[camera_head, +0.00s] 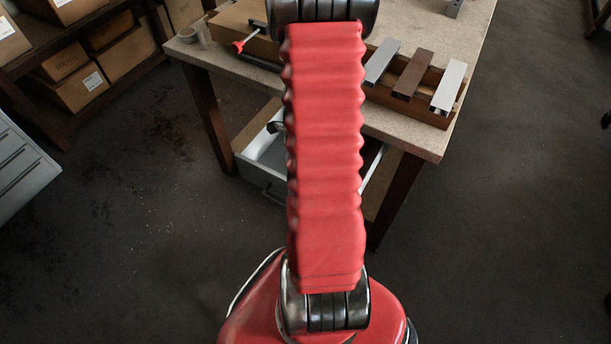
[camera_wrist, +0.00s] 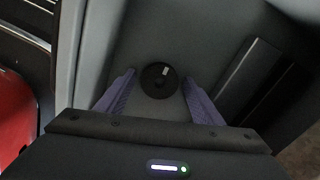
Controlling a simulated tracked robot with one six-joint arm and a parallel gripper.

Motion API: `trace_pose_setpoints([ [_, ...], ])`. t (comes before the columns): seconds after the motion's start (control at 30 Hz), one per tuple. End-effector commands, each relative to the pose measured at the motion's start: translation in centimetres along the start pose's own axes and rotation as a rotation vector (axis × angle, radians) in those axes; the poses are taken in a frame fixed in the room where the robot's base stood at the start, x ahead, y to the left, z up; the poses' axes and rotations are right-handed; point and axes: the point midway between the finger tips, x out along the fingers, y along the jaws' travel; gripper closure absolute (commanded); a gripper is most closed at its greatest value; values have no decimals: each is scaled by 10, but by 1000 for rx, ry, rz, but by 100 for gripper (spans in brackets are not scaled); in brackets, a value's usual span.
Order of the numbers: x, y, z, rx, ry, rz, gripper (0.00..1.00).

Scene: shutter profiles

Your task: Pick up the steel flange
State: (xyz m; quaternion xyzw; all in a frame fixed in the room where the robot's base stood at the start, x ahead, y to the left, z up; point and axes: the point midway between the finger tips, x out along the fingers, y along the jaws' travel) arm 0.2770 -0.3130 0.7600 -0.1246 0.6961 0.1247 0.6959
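A dark round disc with a small light mark near its centre, seemingly the steel flange (camera_wrist: 152,87), lies in a grey-walled open drawer in the wrist view. My gripper (camera_wrist: 159,78) is open above it. Its two purple-grey fingers stand on either side of the disc, with a visible gap at each side. I cannot tell how high the fingers are above it. In the head view my red arm hides the gripper and the flange; part of the open drawer (camera_head: 270,150) shows under the workbench.
A long dark bar (camera_wrist: 248,80) lies in the drawer at the right. The drawer walls are close around my gripper. On the workbench (camera_head: 415,133) a wooden tray holds a grey (camera_head: 381,62), a brown (camera_head: 413,74) and a white (camera_head: 448,87) profile. Boxes stand on a shelf at the left.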

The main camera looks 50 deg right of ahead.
Motion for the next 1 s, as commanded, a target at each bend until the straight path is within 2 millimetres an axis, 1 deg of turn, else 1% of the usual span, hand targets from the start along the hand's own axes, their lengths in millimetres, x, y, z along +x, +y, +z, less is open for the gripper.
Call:
trace_pose_setpoints([
  [0.03, 0, 0, 0, 0, 0, 0, 43],
  [0.07, 0, 0, 0, 0, 0, 0, 45],
  [0.63, 0, 0, 0, 0, 0, 0, 85],
  [0.87, 0, 0, 0, 0, 0, -1, 85],
  [1.0, -4, -1, 0, 0, -1, -2, 85],
])
